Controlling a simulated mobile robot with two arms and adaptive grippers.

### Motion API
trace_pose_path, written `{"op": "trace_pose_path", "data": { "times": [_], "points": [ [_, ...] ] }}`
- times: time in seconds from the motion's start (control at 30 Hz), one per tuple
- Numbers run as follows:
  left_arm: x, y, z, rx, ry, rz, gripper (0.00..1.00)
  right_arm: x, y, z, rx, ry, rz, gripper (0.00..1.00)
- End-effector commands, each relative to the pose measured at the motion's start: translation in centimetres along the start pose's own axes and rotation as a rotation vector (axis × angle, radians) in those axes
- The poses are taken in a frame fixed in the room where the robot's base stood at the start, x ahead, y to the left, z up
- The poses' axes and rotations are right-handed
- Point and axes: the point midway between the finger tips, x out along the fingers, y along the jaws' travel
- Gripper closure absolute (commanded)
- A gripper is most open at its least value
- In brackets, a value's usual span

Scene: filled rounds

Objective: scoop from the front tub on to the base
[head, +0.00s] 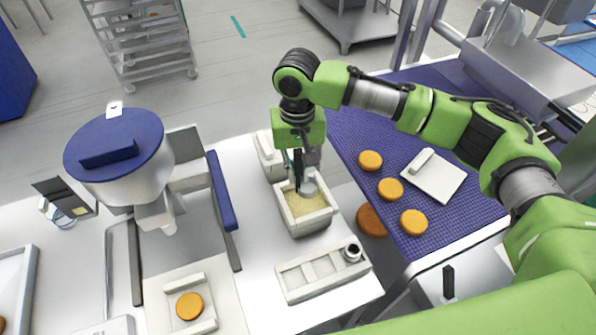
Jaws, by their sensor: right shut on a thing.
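The front tub (318,222) is a pale box of yellowish crumbly filling on the white table. My right gripper (298,158) points down over it, shut on a scoop. The scoop's grey bowl (309,188) is inside the tub's opening, at or near the filling; the exact contact is hard to tell. A golden round base (189,306) lies flat in a pale holder (205,327) at the lower left. My left gripper is not in view.
A second tub (265,150) stands behind, partly hidden. A pale rack with a small cup (351,252) is in front. A blue-lidded hopper (118,150) and blue bar (222,190) stand left. Several golden rounds (390,189) lie on the blue belt (350,135).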

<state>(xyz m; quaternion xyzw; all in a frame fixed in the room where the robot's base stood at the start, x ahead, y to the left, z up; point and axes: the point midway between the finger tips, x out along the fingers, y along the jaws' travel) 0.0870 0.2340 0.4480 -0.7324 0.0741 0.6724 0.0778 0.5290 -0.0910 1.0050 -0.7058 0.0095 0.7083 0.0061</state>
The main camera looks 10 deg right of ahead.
Motion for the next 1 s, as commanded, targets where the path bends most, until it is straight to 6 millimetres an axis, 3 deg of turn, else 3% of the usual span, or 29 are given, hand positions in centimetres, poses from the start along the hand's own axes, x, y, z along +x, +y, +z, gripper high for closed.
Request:
{"op": "trace_pose_path", "data": {
  "times": [0.1,1.0],
  "points": [
    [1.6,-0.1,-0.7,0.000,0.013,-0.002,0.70,1.2,0.0,-0.1,0.000,0.002,0.000,1.00],
    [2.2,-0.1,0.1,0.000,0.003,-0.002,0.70,8.6,-0.1,0.0,0.001,-0.001,0.000,1.00]
  ]
}}
